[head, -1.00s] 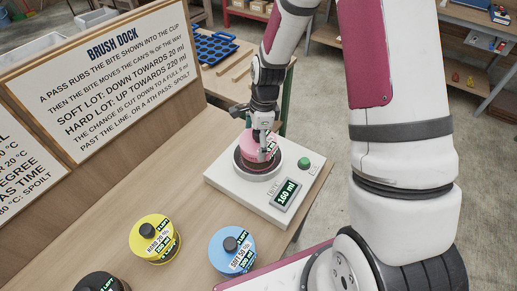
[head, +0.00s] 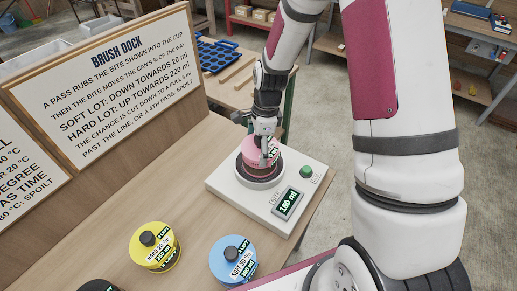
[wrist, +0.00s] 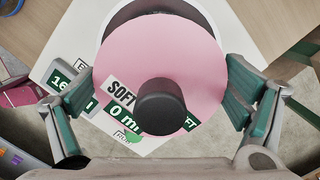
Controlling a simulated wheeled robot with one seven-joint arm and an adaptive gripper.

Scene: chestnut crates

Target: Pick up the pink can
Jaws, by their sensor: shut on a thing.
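The pink can (head: 253,157) is at the round cup of the white brush dock (head: 231,193). My gripper (head: 264,150) comes down over it from above. In the wrist view the pink can (wrist: 150,60) fills the middle, with a black knob on top and a partly hidden label reading "SOFT". The green finger pads of my gripper (wrist: 158,95) are on its left and right sides, shut on it. The can hides most of the cup, so I cannot tell whether its bottom is clear of it. The dock display reads 160 ml.
A yellow can (head: 155,258) and a blue can (head: 226,266) stand on the wooden bench left of and in front of the dock. A dark can (head: 98,286) is cut off at the bottom edge. A "BRUSH DOCK" sign (head: 112,80) stands behind. A green button (head: 306,171) is on the dock.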

